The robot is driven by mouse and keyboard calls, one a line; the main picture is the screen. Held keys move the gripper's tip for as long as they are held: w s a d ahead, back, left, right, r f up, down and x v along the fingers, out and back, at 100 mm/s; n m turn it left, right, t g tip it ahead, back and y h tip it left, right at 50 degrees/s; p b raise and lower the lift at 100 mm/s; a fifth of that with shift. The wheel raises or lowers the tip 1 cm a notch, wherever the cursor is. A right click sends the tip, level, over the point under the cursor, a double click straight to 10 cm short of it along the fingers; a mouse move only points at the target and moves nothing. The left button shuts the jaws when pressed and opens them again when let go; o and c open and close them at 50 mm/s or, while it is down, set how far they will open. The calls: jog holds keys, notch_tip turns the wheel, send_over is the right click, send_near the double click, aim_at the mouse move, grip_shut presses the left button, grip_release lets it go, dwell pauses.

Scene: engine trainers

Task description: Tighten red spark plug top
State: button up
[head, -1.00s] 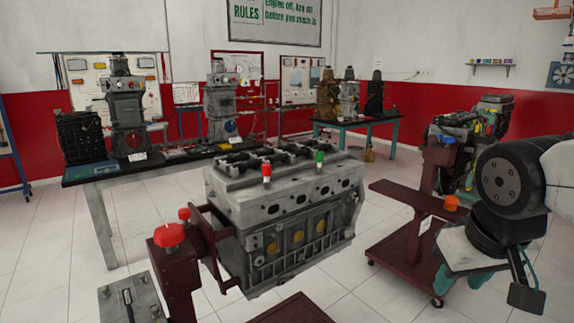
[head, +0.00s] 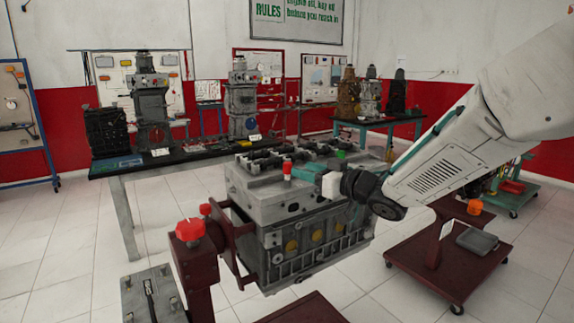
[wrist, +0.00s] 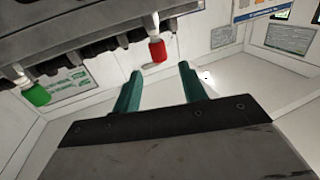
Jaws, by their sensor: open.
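The red spark plug top (head: 287,169) stands upright on the grey engine block (head: 262,204), near its front edge. The space between the fingers is empty. The green top (wrist: 37,95) is off to the left there.
A large red knob (head: 190,230) sits on the engine stand at lower left. A dark red wheeled cart (head: 425,283) stands at right, with an orange cap (head: 474,207). A bench (head: 115,171) with more engines runs behind. The floor at left is clear.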

aim_at(291, 165)
jog(key=x, duration=0.7)
grip_shut()
